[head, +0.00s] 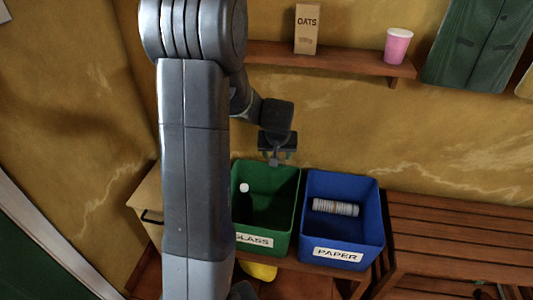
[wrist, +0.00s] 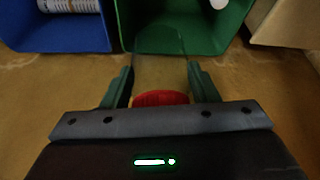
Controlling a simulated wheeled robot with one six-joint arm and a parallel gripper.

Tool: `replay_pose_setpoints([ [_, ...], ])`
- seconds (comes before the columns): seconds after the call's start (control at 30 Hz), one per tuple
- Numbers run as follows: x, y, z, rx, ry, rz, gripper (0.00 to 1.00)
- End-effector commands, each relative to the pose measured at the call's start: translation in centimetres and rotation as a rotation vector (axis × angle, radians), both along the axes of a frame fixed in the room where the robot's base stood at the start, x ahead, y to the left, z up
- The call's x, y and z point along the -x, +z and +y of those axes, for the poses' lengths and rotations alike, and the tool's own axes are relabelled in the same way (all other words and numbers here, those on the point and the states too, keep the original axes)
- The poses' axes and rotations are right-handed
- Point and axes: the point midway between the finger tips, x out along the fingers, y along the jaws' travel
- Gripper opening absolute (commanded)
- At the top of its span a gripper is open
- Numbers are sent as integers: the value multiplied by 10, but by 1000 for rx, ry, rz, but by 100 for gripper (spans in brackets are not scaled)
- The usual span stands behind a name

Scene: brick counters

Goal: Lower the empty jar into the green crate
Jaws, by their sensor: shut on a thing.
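My gripper (head: 275,160) hangs over the back edge of the green crate (head: 252,241), which is labelled GLASS. In the wrist view its two fingers (wrist: 160,85) are shut on a clear jar (wrist: 158,68), with a red part (wrist: 160,98) close to the palm. The jar is see-through and hard to make out in the head view. In the wrist view its far end overlaps the green crate (wrist: 160,42). A small white round thing (head: 244,187) is inside the green crate. My arm covers the crate's left side in the head view.
A blue crate (head: 340,255) labelled PAPER stands to the right, holding a rolled paper bundle (head: 335,207). The wall is close behind the crates. A shelf (head: 340,60) above carries an oats box (head: 306,29) and a pink cup (head: 397,46). A slatted bench (head: 450,235) is at the right.

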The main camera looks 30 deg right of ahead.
Motion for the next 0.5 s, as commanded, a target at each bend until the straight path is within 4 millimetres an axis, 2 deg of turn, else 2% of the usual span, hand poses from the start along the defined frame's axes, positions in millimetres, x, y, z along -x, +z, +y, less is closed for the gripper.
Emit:
replay_pose_setpoints([
  [0.27,2,-17,-1,-1,-3,-1,27],
  [0.5,2,-55,-1,-1,-3,0,27],
])
